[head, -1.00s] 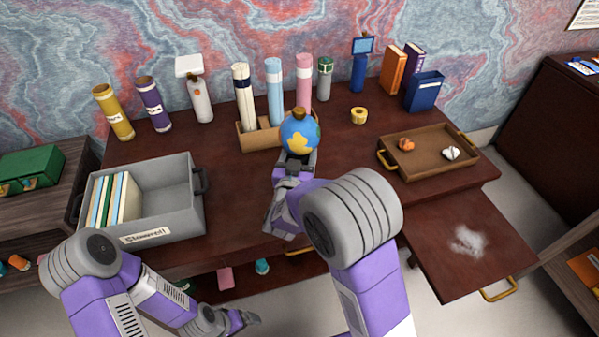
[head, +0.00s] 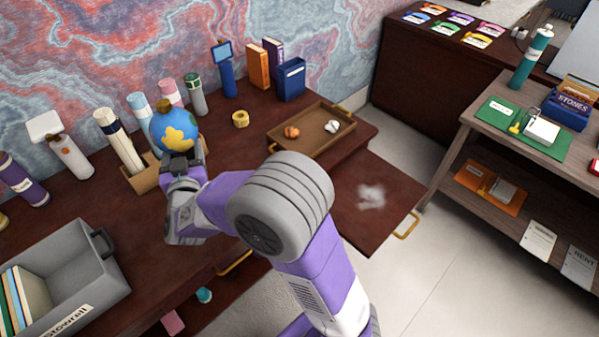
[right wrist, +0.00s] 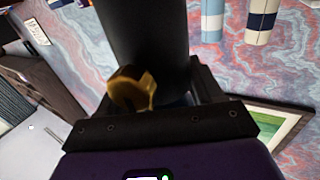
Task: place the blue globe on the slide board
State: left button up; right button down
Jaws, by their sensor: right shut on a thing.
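The blue globe (head: 175,132), with yellow land patches and a brown cap, is in my right gripper (head: 181,159) over the desk. It appears in front of the rolled tubes and the wooden holder. In the right wrist view, the dark jaws of my right gripper (right wrist: 160,100) are close around a brass-coloured piece (right wrist: 133,90); most of the globe is hidden there. The slide board (head: 345,222) is the dark red-brown panel pulled out from the desk's right side, with a whitish smudge (head: 371,197) on it. My left gripper is out of view.
A brown tray (head: 290,148) with an orange and a white item sits on the desk near the slide board. A yellow tape roll (head: 240,119) lies behind. A grey bin (head: 90,285) is at lower left. A side shelf (head: 455,130) stands right, across open floor.

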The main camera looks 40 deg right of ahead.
aim_at(367, 193)
jog(key=k, duration=1)
jog(key=z, duration=1.1)
jog(key=i, duration=1.1)
jog(key=u, duration=0.4)
